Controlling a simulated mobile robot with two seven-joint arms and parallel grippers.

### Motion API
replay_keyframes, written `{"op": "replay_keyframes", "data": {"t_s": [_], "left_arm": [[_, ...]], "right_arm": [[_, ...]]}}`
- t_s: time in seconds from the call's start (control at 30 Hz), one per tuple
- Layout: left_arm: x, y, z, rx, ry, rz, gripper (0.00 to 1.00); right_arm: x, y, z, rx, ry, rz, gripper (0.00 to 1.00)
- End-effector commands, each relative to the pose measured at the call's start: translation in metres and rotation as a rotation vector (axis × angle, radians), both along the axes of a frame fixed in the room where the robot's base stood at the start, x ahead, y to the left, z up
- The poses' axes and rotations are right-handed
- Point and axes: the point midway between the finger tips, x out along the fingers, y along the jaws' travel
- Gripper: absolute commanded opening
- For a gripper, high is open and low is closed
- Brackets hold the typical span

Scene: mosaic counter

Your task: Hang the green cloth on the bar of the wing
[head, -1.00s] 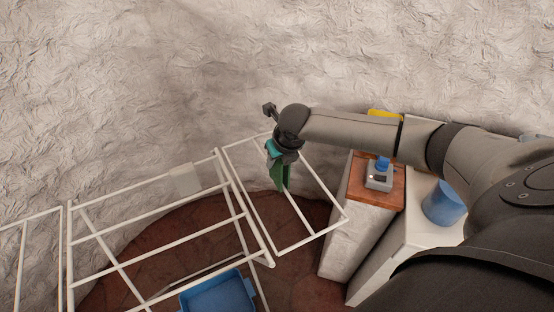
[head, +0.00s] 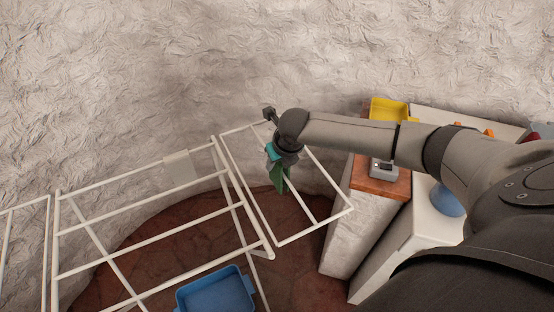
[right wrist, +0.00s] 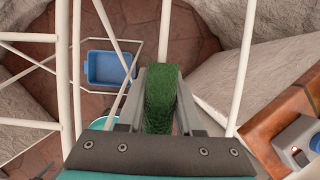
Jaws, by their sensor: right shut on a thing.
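The white drying rack has a wing (head: 315,227) on its right side, a slanted frame with a bar through its middle. My right gripper (head: 283,158) is above the wing, shut on the green cloth (head: 279,181), which hangs down as a narrow strip. In the right wrist view the cloth (right wrist: 160,98) sits between the two fingers of the gripper (right wrist: 162,76). A white bar (right wrist: 165,30) runs up to behind the cloth there; I cannot tell whether they touch. My left gripper is not in view.
A blue basin (head: 215,292) is on the red-brown floor below the rack. On the right stand a wood-topped block (head: 385,187) with a small grey device (head: 383,169), and a white counter (head: 432,228) with a yellow bin (head: 390,110) nearby. A rough wall is behind.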

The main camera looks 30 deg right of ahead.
Motion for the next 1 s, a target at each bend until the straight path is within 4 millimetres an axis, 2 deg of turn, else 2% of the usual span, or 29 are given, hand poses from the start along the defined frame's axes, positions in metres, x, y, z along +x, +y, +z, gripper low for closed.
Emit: {"op": "replay_keyframes", "data": {"t_s": [0.5,0.9,0.93,1.0], "left_arm": [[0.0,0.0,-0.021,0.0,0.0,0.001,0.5],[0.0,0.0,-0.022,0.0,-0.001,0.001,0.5],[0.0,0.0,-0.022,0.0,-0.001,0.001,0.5],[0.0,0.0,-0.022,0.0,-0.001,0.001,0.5]], "right_arm": [[0.0,0.0,-0.036,-0.001,0.001,0.0,0.0],[0.0,0.0,-0.039,0.0,0.001,0.0,0.0],[0.0,0.0,-0.039,0.0,0.001,0.0,0.38],[0.0,0.0,-0.039,0.0,0.001,0.0,0.46]]}}
